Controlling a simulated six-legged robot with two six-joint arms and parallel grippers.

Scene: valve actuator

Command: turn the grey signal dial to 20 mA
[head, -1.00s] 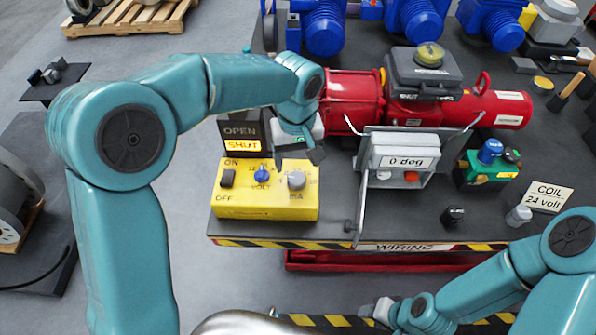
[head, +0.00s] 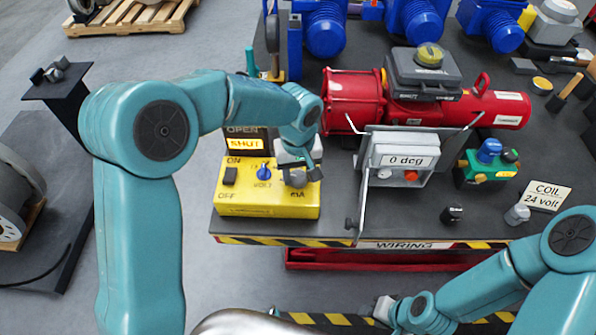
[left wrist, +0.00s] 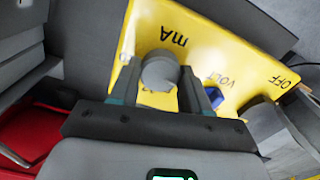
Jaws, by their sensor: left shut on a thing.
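The yellow signal box (head: 240,200) stands at the table's front left corner and also shows in the left wrist view (left wrist: 215,45). Its grey signal dial (head: 297,180), marked mA, is on the right part of its top. My left gripper (head: 294,163) has come down from above and is shut on the dial. In the left wrist view the round dial (left wrist: 160,70) sits between the two fingers. The pointer and the scale figures are too small or covered to read. My right gripper (head: 384,310) is low in front of the table, its jaws unclear.
A blue VOLT knob (head: 264,172) sits close left of the dial, with an ON/OFF switch (head: 229,176) beyond. Behind the box an OPEN/SHUT sign (head: 245,143) has SHUT lit. A grey box reading 0 deg (head: 404,160) stands to the right, before the red actuator (head: 352,100).

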